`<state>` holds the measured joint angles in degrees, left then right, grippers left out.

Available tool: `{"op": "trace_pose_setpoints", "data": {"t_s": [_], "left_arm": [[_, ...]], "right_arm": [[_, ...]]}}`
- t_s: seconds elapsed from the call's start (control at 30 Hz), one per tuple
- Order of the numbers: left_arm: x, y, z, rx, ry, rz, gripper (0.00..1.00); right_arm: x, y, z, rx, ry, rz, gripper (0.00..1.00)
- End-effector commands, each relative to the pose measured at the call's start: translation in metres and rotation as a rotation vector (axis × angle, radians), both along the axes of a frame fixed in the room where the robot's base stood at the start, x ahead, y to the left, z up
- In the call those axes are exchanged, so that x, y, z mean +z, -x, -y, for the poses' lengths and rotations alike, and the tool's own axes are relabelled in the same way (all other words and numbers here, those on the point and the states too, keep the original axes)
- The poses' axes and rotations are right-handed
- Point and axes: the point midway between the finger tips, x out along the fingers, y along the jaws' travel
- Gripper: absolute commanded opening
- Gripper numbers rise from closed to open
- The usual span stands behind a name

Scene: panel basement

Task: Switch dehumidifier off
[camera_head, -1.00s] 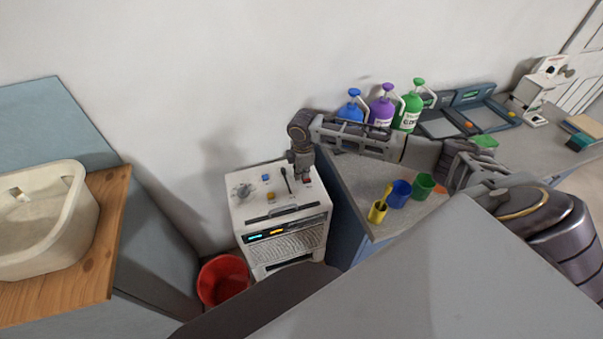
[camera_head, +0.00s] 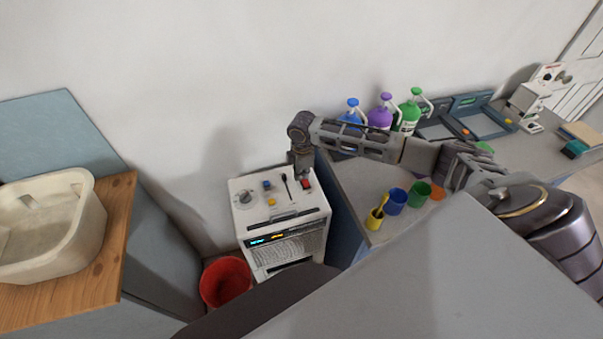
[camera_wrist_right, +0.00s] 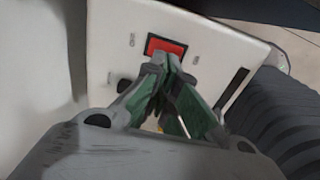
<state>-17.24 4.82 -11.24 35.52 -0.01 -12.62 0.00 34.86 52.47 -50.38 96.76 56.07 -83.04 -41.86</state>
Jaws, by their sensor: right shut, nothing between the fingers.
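The dehumidifier (camera_head: 284,249) is a white box on the floor between two counters. Its top has a grey knob (camera_head: 244,197), a blue button, a yellow button, a black lever (camera_head: 286,187) and a red switch (camera_head: 306,184) at the right. Its front display shows lit cyan and orange marks. My right gripper (camera_head: 303,174) is shut and empty, pointing down at the red switch. In the right wrist view the fingertips (camera_wrist_right: 168,62) are at the near edge of the red rocker switch (camera_wrist_right: 166,46); I cannot tell whether they touch it. My left gripper is not in view.
A red bucket (camera_head: 225,282) stands left of the dehumidifier. A sink (camera_head: 45,224) in a wooden counter is at the left.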

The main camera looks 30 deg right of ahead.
Motion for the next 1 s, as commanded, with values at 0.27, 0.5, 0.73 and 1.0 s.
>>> {"op": "trace_pose_setpoints", "data": {"t_s": [0.27,0.5,0.73,1.0], "left_arm": [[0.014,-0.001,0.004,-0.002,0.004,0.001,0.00],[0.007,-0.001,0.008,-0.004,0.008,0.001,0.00],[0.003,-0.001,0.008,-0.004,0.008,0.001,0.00],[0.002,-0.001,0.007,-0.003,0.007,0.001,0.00]], "right_arm": [[0.015,-0.001,0.000,-0.001,-0.001,0.002,0.00],[0.050,-0.006,0.000,-0.001,-0.001,0.002,0.00],[0.083,-0.009,0.002,-0.002,-0.001,0.002,0.00],[0.105,-0.012,0.002,-0.001,0.000,0.000,0.00]]}}
